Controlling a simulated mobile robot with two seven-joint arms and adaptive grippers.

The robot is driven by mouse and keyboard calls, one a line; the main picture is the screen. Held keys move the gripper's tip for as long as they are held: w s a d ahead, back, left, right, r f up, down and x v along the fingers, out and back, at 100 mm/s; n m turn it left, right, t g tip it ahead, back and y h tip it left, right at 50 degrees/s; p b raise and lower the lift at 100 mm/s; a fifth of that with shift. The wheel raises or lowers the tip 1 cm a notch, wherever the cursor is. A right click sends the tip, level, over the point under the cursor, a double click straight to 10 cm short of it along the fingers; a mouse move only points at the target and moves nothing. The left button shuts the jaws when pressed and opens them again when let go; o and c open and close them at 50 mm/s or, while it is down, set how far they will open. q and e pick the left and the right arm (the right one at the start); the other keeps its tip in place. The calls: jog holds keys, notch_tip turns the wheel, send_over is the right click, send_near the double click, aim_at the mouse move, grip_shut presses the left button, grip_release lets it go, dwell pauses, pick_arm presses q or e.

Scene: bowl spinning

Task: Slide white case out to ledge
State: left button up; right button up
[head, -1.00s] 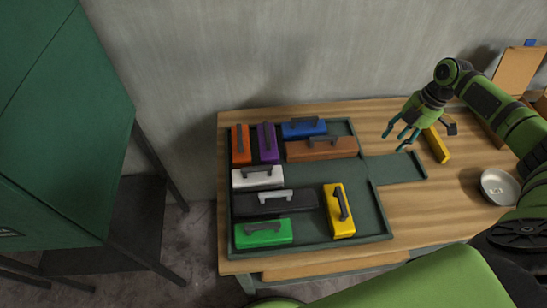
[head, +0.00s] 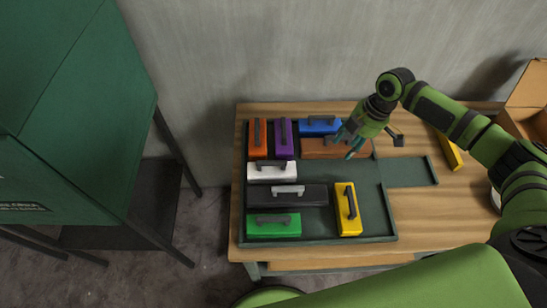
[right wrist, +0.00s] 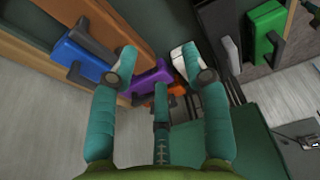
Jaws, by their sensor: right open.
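The white case (head: 272,174) with a dark handle lies in the green tray (head: 337,174), at its left side. It sits below the orange and purple cases and above the black case. The ledge (head: 408,172) is a flat green extension at the tray's right side and is empty. My right gripper (head: 347,146) is open and empty above the brown case, to the right of the white case and apart from it. In the right wrist view the white case (right wrist: 180,62) shows partly, behind one finger. My left gripper is not in view.
The tray also holds orange (head: 258,138), purple (head: 283,139), blue (head: 319,125), brown (head: 322,149), black (head: 300,195), green (head: 273,226) and yellow (head: 348,209) cases. Bare tray floor lies right of the white case, toward the ledge. A yellow bar (head: 451,153) lies farther right.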

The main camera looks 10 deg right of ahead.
jog(key=b, duration=0.5)
send_near(273, 162)
jog(key=shift+x, duration=0.75)
jog(key=b+x, duration=0.2)
jog(key=x, duration=0.4)
jog(key=shift+f, duration=0.1)
jog(key=shift+w+a+f+b, duration=0.15)
jog(key=shift+a+f+b, duration=0.1)
jog(key=shift+f+b, duration=0.2)
grip_shut()
jog(key=shift+d, duration=0.15)
